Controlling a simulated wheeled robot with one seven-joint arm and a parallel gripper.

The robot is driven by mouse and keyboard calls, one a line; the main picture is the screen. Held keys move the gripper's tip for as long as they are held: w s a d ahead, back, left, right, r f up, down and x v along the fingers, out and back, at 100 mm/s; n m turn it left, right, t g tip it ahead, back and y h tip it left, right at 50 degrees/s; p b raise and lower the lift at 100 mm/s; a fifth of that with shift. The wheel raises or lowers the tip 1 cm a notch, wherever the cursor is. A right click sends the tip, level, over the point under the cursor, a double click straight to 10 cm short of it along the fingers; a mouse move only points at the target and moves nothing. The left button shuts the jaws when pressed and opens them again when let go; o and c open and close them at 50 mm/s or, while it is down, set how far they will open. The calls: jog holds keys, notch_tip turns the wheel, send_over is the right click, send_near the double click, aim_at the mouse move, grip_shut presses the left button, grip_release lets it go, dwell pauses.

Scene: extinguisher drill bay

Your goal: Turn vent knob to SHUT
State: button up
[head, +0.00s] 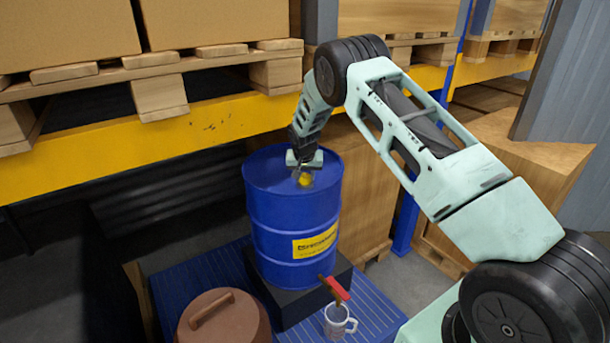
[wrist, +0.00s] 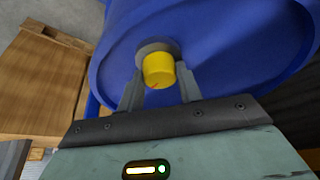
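The yellow vent knob (head: 305,180) sits on top of the blue drum (head: 268,222). In the wrist view the knob (wrist: 158,70) stands on a round grey base on the drum's lid. My gripper (head: 304,171) is over the drum lid, pointing down at the knob. In the wrist view my gripper (wrist: 160,76) has one grey finger on each side of the knob, with narrow gaps showing, so it looks open around it. I cannot read any SHUT mark or tell the knob's turn.
The drum stands on a black block (head: 343,270) on a blue ribbed platform (head: 190,272). A red-handled tap (head: 336,289) is low on the drum, above a mug (head: 338,321). A brown lidded pot (head: 224,318) is in front. A yellow rack beam (head: 215,122) runs behind, below pallets with boxes.

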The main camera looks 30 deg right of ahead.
jog(key=shift+c, duration=1)
jog(key=shift+f+b, duration=0.1)
jog(key=shift+b, duration=0.2)
jog(key=shift+d+f+n+y+b, duration=0.1)
jog(key=shift+n+y+b, duration=0.3)
jog(key=shift+n+b, duration=0.6)
jog(key=n+y+b, duration=0.1)
jog(key=n, duration=0.2)
jog(key=n+y+b, duration=0.1)
jog(key=n+b, duration=0.1)
jog(key=n, duration=0.1)
jog(key=shift+d+t+y, duration=0.2)
jog(key=shift+t+y, duration=0.1)
jog(key=shift+t, duration=0.1)
jog(key=n+b, duration=0.1)
jog(key=n, duration=0.1)
jog(key=n+y+b, duration=0.1)
jog(key=n, duration=0.2)
jog(key=shift+g+y, duration=0.3)
jog(key=n+b, duration=0.1)
jog(key=n, duration=0.1)
jog(key=n+g+y, duration=0.1)
jog(key=n, duration=0.1)
jog(key=shift+w+d+n+b, duration=0.1)
jog(key=shift+d+n+b, duration=0.05)
jog(key=shift+n+b, duration=0.25)
jog(key=shift+g, duration=0.3)
